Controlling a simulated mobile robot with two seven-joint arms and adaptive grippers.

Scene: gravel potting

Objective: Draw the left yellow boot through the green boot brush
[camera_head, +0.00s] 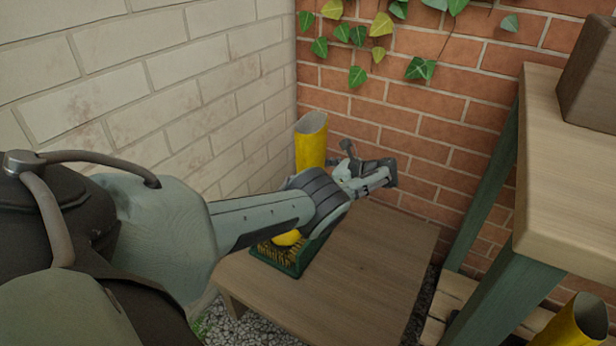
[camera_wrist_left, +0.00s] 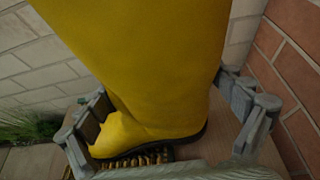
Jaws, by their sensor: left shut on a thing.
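A tall yellow boot (camera_head: 311,142) stands roughly upright near the wall corner, its middle hidden behind my left arm. Its toe shows below the arm, over the green boot brush (camera_head: 293,262). In the left wrist view the boot (camera_wrist_left: 150,60) fills the middle, with its toe pointing left above the brush's bristles (camera_wrist_left: 150,159). Whether the sole presses on the bristles is unclear. My left gripper (camera_head: 364,176) is shut on this boot, with grey fingers on both sides of it in the wrist view (camera_wrist_left: 168,122). My right gripper is not in view.
The brush sits at the left of a low wooden bench (camera_head: 370,262). Brick walls close in behind and at left. A taller table (camera_head: 565,190) with a brown box (camera_head: 590,75) stands at right. Another yellow boot (camera_head: 578,325) shows at the lower right.

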